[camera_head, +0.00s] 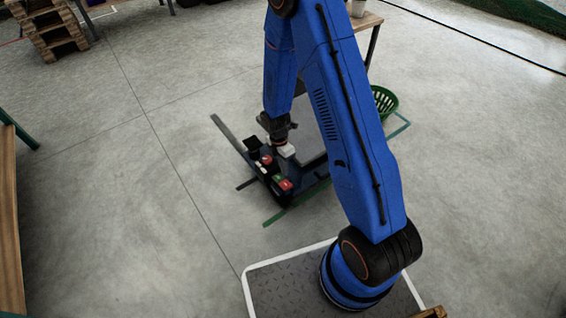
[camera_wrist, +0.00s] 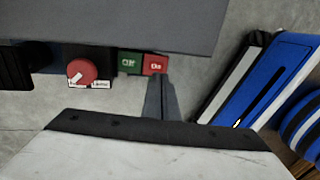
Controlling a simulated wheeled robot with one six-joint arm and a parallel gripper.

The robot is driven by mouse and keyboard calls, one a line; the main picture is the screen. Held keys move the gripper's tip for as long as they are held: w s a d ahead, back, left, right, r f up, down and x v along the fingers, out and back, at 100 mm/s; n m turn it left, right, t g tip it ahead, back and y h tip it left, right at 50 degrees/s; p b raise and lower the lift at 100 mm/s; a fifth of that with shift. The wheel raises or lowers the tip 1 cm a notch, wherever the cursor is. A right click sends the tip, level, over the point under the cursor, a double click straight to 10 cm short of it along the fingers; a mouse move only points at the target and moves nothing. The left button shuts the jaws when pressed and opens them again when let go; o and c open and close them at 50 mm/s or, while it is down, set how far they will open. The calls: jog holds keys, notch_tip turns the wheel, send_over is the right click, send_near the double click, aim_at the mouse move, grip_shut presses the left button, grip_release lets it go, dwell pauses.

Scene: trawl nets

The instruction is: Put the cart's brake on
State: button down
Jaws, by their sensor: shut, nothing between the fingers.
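The cart (camera_head: 311,147) is dark and low, on the floor beyond my base, partly hidden by my arm. Its near end carries small red and dark fittings. In the wrist view, a green plate (camera_wrist: 130,63) and a red plate (camera_wrist: 155,64) sit side by side under the edge of a grey panel (camera_wrist: 120,25). Their small lettering is hard to read. A red round knob (camera_wrist: 81,72) with a white mark is to their left. My gripper (camera_wrist: 161,78) is shut and empty, its tips overlapping the red plate's lower edge in the picture; I cannot tell whether they touch.
Green floor marking (camera_head: 274,218) lies beside the cart. A green basket (camera_head: 384,101) stands behind my arm. A wooden table (camera_head: 368,20) is at the back, and stacked pallets (camera_head: 55,30) are at the far left. The floor left of the cart is open.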

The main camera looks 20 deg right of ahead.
aim_at(289, 188)
jog(key=shift+x, duration=3.45)
jog(key=shift+s, duration=0.2)
jog(key=shift+s+d+f, duration=0.2)
jog(key=shift+s+f, duration=0.25)
jog(key=shift+s, duration=0.05)
jog(key=shift+s+d+f, duration=0.15)
jog(key=shift+s+f, duration=0.25)
jog(key=shift+s, duration=0.1)
notch_tip(289, 188, up, 14)
jog(key=s, duration=0.2)
jog(key=shift+s+d, duration=0.4)
jog(key=shift+d, duration=0.05)
jog(key=shift+f, duration=0.1)
